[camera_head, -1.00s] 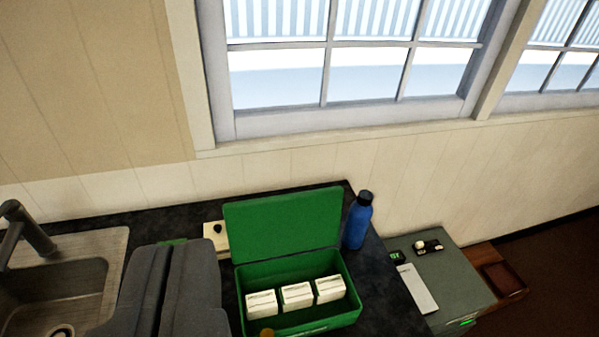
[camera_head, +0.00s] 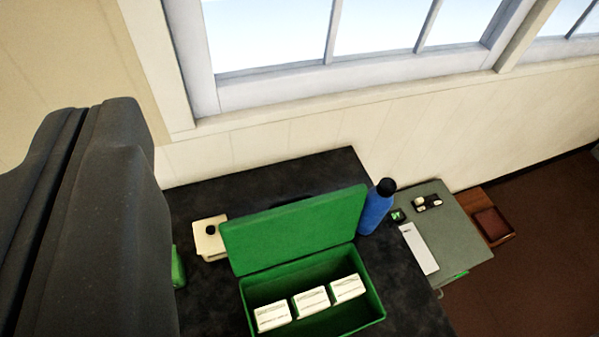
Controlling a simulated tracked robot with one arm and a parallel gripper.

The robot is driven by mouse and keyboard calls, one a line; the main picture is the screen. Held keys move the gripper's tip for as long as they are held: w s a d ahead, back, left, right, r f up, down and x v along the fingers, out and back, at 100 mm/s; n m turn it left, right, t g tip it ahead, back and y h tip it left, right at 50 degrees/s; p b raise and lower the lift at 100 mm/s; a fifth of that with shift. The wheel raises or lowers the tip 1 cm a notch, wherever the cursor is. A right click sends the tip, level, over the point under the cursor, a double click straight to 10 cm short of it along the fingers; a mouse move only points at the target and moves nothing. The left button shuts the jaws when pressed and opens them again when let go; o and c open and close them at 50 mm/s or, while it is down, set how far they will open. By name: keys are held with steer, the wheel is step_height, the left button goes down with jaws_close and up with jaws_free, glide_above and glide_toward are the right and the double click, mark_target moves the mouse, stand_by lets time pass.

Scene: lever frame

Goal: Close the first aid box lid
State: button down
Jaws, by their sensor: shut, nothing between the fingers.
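The green first aid box (camera_head: 375,305) stands on the dark counter, low in the view and right of centre. Its lid (camera_head: 295,230) is open, raised at the back edge and leaning back. Three white packs (camera_head: 311,301) sit in a row inside. The box's front is cut off by the bottom of the picture. My gripper (camera_head: 85,115) is large and dark grey at the left, with its fingers together and nothing between them. In the picture it is left of the box and apart from it.
A blue bottle (camera_head: 375,208) stands close to the lid's right side. A cream item with a black knob (camera_head: 209,238) is left of the lid. A green object (camera_head: 178,267) is partly hidden by my gripper. A grey-green cabinet (camera_head: 455,235) stands to the right. The window wall is behind.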

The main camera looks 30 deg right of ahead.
steer(key=shift+r, duration=0.1)
steer(key=w+d+f+g+p, duration=0.4)
steer(key=w+f+p, duration=0.1)
steer(key=w, duration=0.6)
steer(key=w+d+f+g+p, duration=0.3)
steer(key=w+f+p, duration=0.15)
steer(key=w, duration=0.55)
steer(key=w+d+f+g+p, duration=0.5)
steer(key=w+f+p, duration=0.1)
steer(key=f, duration=0.4)
steer(key=s+d+f+g, duration=0.2)
steer(key=f, duration=0.8)
steer(key=s+d+f+g+b, duration=0.1)
steer(key=s+d+f, duration=0.1)
steer(key=f, duration=0.8)
steer(key=shift+s+d+f+g, duration=0.25)
steer(key=shift+s+g, duration=0.15)
steer(key=shift+s, duration=0.2)
